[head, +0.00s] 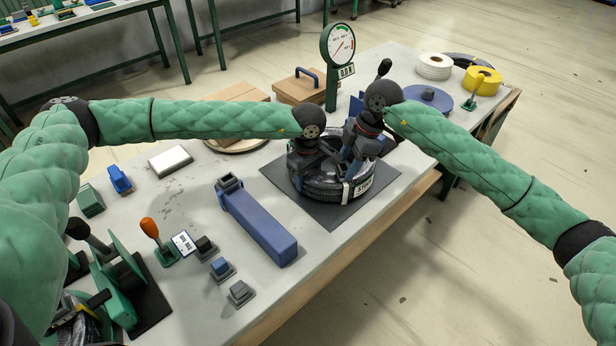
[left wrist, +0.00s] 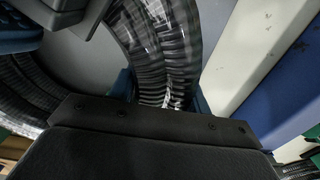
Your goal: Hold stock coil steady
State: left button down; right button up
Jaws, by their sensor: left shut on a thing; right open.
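The stock coil (head: 325,188) is a black hose ring that lies on a dark square mat (head: 337,217). A white label with dark print (head: 364,186) is on its right side; I cannot read it fully. My left gripper (head: 312,170) is shut on the coil's near-left part. In the left wrist view the ribbed black hose (left wrist: 160,45) looks shiny and curves down to my dark gripper body, which hides the grip itself. My right gripper (head: 355,158) is open above the coil's right side; its fingertips are partly hidden, and I cannot tell whether they touch the hose.
A dial gauge on a green post (head: 338,45) stands behind the mat. A long blue box (head: 258,222) lies to the left. An orange-knobbed lever (head: 151,229) and small blocks stand at the near left. White (head: 435,66) and yellow (head: 482,80) rolls sit at the far right.

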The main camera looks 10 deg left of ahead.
jog(key=shift+x, duration=0.95)
jog(key=shift+s+f, duration=0.15)
jog(key=shift+f, duration=0.05)
